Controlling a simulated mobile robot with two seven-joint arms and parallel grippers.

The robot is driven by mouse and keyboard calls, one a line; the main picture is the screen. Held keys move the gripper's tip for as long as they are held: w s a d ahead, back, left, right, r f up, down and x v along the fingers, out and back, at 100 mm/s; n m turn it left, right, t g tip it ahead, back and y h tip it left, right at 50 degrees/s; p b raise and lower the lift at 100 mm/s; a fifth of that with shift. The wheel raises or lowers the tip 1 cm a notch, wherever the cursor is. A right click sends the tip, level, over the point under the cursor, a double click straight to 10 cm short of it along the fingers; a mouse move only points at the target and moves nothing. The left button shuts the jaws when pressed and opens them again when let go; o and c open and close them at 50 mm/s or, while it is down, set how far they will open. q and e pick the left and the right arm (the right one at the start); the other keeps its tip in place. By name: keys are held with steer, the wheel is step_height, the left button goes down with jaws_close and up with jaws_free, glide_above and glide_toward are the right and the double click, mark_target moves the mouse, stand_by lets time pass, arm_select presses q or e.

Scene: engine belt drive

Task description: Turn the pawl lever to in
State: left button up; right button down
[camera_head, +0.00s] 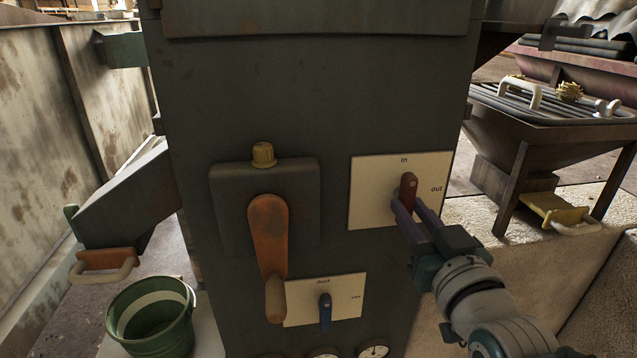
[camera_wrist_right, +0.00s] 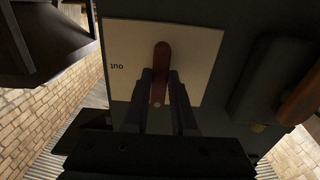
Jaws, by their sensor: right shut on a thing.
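The pawl lever (camera_head: 408,187) is a dark red handle on a cream plate (camera_head: 369,190) marked "in" at the top and "out" at the right. It stands nearly upright, with its upper end just below the word "in". My right gripper (camera_head: 412,202) reaches in from the lower right, its purple fingers shut on the lever. In the right wrist view the lever (camera_wrist_right: 160,72) lies between the two dark fingers (camera_wrist_right: 160,90), and "out" reads upside down at the left of the plate (camera_wrist_right: 205,45). My left gripper is not in view.
An orange crank handle (camera_head: 268,235) hangs left of the plate. A blue lever (camera_head: 325,312) sits on a smaller plate (camera_head: 348,296) below. A green bucket (camera_head: 150,318) stands at the lower left. A grated hopper (camera_head: 545,115) stands at the right.

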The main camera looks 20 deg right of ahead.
stand_by(0.4)
steer(key=c, duration=0.7)
jaws_free()
steer(key=p+v, duration=0.2)
steer(key=v, duration=0.8)
